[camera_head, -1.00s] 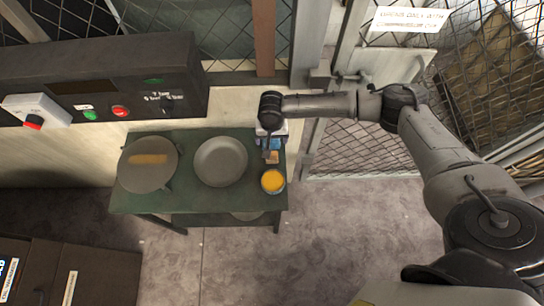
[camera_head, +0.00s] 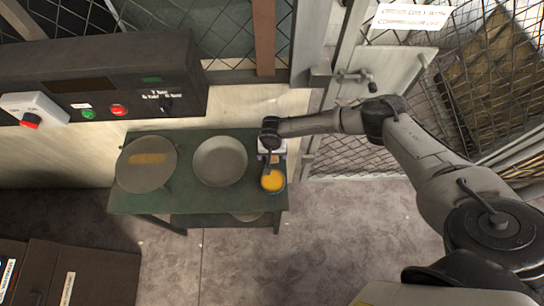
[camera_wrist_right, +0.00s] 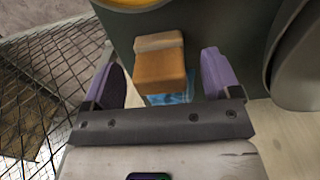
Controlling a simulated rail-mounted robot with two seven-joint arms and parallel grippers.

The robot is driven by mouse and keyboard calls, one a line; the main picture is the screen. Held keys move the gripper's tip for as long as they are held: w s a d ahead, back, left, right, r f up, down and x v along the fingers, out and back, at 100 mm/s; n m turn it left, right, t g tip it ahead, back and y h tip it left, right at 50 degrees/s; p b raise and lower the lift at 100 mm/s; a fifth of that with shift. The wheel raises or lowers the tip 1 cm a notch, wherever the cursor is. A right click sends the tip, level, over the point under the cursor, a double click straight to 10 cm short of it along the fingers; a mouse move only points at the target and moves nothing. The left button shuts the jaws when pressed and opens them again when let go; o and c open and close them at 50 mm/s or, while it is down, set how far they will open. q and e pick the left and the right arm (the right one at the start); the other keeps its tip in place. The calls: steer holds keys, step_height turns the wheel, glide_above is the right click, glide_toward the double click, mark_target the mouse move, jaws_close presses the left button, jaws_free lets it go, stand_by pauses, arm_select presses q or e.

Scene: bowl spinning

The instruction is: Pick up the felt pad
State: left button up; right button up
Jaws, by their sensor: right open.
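A tan-orange block (camera_wrist_right: 160,68), which looks like the felt pad, lies on the green table (camera_head: 230,202) between the orange-filled tin (camera_head: 273,181) and a blue-and-white item (camera_wrist_right: 170,98). In the head view my right gripper hides the block. My right gripper (camera_wrist_right: 164,78) is open, with one purple-lined finger on each side of the block. I see a gap on both sides and cannot tell the exact height. In the head view this gripper (camera_head: 267,160) is over the table's right end, just behind the tin. My left gripper is not in view.
A grey round bowl (camera_head: 220,161) stands mid-table. A turntable-like disc (camera_head: 145,178) with a yellow-brown strip is at the left. A dark control panel (camera_head: 110,85) with buttons is behind the table. A mesh fence (camera_head: 350,150) stands at the right.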

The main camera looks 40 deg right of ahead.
steer(key=shift+f, duration=0.9)
steer(key=shift+c, duration=0.4)
steer(key=c, duration=1)
steer(key=shift+r, duration=0.15)
